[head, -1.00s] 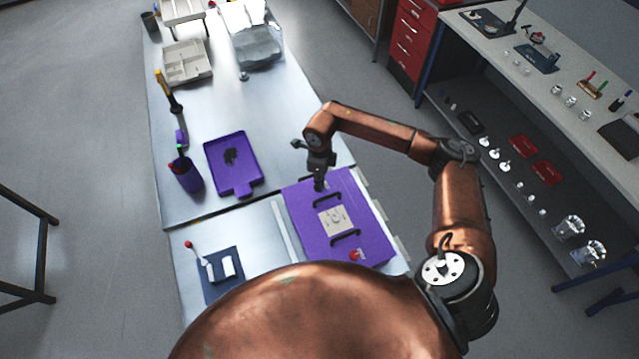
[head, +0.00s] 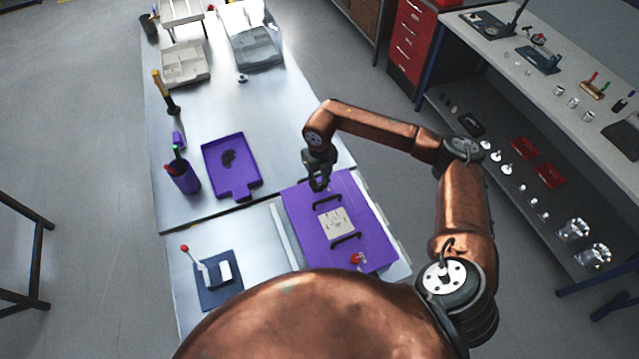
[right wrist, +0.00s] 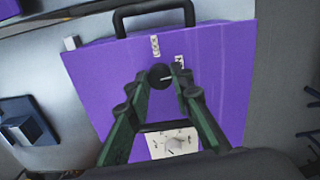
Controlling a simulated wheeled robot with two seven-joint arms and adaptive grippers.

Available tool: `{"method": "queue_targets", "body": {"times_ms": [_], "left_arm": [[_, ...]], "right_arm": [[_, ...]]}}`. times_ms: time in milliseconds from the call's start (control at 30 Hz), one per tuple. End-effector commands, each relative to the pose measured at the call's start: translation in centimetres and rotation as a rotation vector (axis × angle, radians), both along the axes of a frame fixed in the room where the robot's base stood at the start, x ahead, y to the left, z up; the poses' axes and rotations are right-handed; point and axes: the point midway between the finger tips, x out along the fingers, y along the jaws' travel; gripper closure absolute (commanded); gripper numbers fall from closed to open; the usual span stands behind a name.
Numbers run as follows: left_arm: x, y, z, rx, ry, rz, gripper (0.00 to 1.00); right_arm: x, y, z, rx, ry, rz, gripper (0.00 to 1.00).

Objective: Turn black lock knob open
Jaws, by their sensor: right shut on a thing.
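The purple panel (head: 305,235) lies at the front right of the bench. It carries two black handles, a cream plate (head: 337,221) between them and a red knob (head: 357,259) at its near end. My right gripper (head: 319,184) is at the panel's far end. In the right wrist view its fingers (right wrist: 160,78) close on the round black lock knob (right wrist: 160,72), beside small white marking strips (right wrist: 155,45). The fingers hide part of the knob, and its turn angle cannot be read. My left gripper is not in view.
A black handle (head: 327,202) stands close to the right gripper. A purple tray (head: 247,157), a purple pen cup (head: 183,176) and a blue fixture with a red-tipped lever (head: 218,280) are to the left. The bench middle beyond the panel is clear.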

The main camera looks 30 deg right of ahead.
Motion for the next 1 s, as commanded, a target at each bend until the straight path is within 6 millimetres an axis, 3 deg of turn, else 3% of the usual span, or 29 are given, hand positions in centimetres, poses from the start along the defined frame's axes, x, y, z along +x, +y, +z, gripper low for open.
{"method": "queue_targets", "body": {"times_ms": [300, 800, 833, 1000], "left_arm": [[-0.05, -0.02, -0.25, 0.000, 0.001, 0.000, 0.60], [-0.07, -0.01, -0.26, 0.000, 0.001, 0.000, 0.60], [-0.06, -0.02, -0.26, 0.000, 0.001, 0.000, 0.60], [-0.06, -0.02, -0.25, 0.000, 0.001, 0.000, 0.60]], "right_arm": [[-0.10, 0.00, -0.11, 0.000, 0.003, -0.099, 1.00], [-0.11, 0.00, -0.11, 0.000, 0.003, -0.114, 1.00], [-0.11, 0.00, -0.11, 0.000, 0.003, -0.114, 0.77], [-0.07, 0.00, -0.07, 0.000, 0.002, -0.113, 0.66]]}}
